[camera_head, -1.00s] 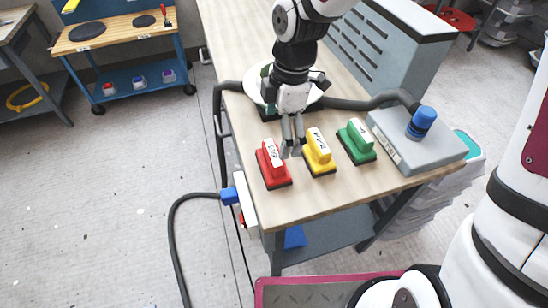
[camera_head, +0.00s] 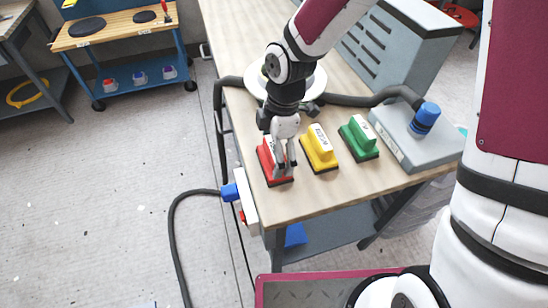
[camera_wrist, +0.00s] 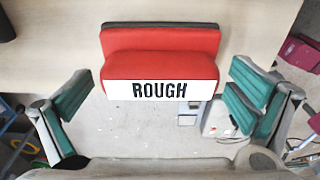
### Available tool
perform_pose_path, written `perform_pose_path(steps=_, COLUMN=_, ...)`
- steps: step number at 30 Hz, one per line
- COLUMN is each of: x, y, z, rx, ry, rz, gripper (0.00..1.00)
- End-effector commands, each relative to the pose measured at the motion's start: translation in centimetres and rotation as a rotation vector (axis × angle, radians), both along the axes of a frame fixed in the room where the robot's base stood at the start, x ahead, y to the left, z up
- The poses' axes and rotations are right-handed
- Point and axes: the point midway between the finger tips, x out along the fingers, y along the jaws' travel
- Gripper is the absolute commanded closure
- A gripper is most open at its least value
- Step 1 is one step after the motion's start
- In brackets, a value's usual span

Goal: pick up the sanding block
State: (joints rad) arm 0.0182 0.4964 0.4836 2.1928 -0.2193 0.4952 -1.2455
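Three sanding blocks stand in a row near the front edge of the workbench (camera_head: 310,203): a red one (camera_head: 266,160), a yellow one (camera_head: 320,150) and a green one (camera_head: 358,138). My gripper (camera_head: 284,170) is at the red block and partly hides it in the head view. In the wrist view the red block (camera_wrist: 160,48), labelled ROUGH, lies ahead between my spread fingers, its label side facing the camera. The gripper (camera_wrist: 155,110) is open, with nothing between its teal pads. Whether the fingers touch the block cannot be told.
A grey box (camera_head: 410,145) with a blue knob stands right of the green block. A dark hose (camera_head: 350,104) runs behind the blocks from a white disc (camera_head: 311,82). A slotted grey unit (camera_head: 385,50) stands behind. The bench's front strip is bare.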

Motion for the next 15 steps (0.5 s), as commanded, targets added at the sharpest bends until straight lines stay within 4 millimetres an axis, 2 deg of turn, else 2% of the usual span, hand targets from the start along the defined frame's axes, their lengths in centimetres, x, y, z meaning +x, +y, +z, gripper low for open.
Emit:
perform_pose_path(steps=1, x=0.0, y=0.0, z=0.02, rx=0.0, ry=0.0, rz=0.0, gripper=0.09)
perform_pose_path(steps=6, x=0.0, y=0.0, z=0.03, rx=0.0, ry=0.0, rz=0.0, gripper=0.48)
perform_pose_path(steps=7, x=0.0, y=0.0, z=0.03, rx=0.0, ry=0.0, rz=0.0, gripper=0.5)
perform_pose_path(steps=15, x=0.0, y=-0.01, z=0.07, rx=0.0, ry=0.0, rz=0.0, gripper=0.5)
